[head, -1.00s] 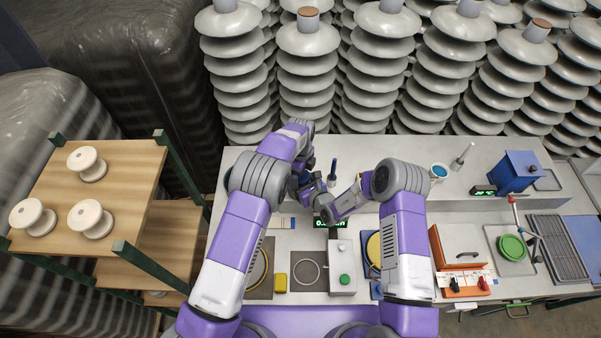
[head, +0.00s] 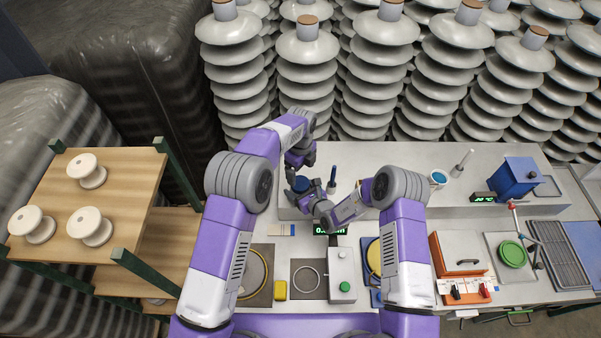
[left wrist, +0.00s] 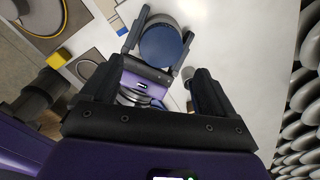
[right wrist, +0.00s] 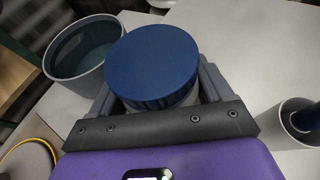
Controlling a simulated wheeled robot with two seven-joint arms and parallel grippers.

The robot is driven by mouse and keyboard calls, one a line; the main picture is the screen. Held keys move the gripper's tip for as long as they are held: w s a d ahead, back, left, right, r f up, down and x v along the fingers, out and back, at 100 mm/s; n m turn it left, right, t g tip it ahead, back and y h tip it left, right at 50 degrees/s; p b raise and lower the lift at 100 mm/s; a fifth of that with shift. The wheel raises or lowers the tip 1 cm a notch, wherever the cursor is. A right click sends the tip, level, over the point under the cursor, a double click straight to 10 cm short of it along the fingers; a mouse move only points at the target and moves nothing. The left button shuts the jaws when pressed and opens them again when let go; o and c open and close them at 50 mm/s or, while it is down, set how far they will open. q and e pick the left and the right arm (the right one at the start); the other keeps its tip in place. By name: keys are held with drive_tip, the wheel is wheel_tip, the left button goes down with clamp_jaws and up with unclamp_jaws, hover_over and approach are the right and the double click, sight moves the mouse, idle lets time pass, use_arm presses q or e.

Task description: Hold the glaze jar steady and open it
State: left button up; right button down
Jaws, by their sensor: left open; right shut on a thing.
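The glaze jar has a round, ridged dark blue lid (head: 302,185) and a pale body (right wrist: 190,98) that shows just below the lid in the right wrist view. The lid sits on the jar. My right gripper (right wrist: 158,85) is shut around the jar body, one finger on each side. In the left wrist view the lid (left wrist: 163,46) shows beyond the open left fingers (left wrist: 160,68), between the right gripper's fingers.
A grey open pot (right wrist: 85,48) stands close beside the jar. A small cup with a blue-handled tool (head: 332,180) stands on its other side. Nearer lie a yellow block (head: 280,290) and a box with a green button (head: 341,275). A wooden shelf with white spools (head: 90,226) is at left.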

sight(300, 183)
use_arm(q)
drive_tip(key=shift+w+a+r+m, duration=0.1)
drive_tip(key=shift+r+m, duration=0.4)
drive_tip(key=shift+r, duration=0.15)
drive_tip(key=shift+f, duration=3.9)
drive_tip(key=shift+c, duration=0.4)
drive_tip(key=c, duration=1)
drive_tip(key=n, duration=0.3)
drive_tip(key=shift+c, duration=0.2)
